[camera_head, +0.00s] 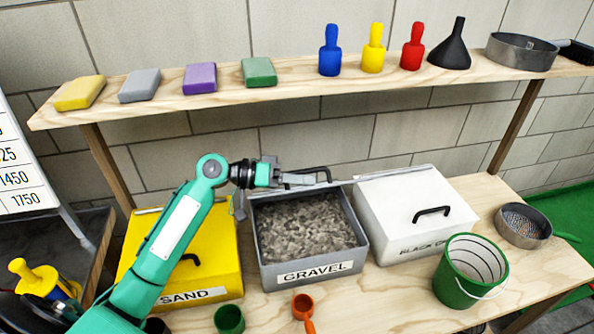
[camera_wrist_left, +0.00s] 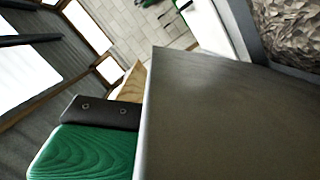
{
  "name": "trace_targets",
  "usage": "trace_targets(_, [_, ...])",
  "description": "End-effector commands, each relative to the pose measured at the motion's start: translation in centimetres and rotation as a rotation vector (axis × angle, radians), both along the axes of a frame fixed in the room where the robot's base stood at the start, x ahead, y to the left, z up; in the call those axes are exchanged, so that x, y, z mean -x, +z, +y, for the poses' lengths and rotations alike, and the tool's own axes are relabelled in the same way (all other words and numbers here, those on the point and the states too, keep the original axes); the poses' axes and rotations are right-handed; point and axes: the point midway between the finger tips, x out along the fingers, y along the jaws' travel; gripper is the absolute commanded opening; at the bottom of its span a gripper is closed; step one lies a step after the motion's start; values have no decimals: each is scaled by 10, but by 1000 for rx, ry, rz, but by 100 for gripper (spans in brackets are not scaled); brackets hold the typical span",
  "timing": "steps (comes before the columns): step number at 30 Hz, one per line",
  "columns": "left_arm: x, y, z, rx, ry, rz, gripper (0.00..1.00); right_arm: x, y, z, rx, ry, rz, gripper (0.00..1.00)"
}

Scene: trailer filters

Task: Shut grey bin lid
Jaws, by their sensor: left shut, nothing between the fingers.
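The grey bin (camera_head: 262,240), labelled GRAVEL, stands open on the table and is full of grey gravel (camera_head: 308,222), which also shows in the left wrist view (camera_wrist_left: 292,32). Its grey lid (camera_head: 335,183) is raised at the back rim and seen nearly edge-on, with a black handle (camera_head: 315,170) behind it. A broad grey panel (camera_wrist_left: 225,120), apparently the lid, fills much of the left wrist view. My left gripper (camera_head: 302,180) is shut and empty at the lid, above the bin's back; contact cannot be told. My right gripper is out of view.
The yellow SAND bin (camera_head: 222,262) stands left and the white bin (camera_head: 412,205) right, both closed. A green bucket (camera_head: 468,270) stands front right. The shelf (camera_head: 300,92) above the bins carries several blocks, bottles and a black funnel (camera_head: 452,50).

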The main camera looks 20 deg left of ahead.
Motion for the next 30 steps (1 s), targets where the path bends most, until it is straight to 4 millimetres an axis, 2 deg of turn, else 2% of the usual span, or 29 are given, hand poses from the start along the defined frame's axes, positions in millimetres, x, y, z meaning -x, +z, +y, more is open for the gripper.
trace_targets(1, [6, -12, -4, -23, -1, -27, 0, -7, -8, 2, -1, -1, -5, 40])
trace_targets(3, [11, -18, -8, -50, -1, -64, 0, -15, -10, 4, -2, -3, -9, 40])
trace_targets(12, [26, -36, -19, -69, 0, -90, 0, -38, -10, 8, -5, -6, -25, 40])
trace_targets(30, [29, -40, -22, -67, 0, -88, 0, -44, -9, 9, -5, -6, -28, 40])
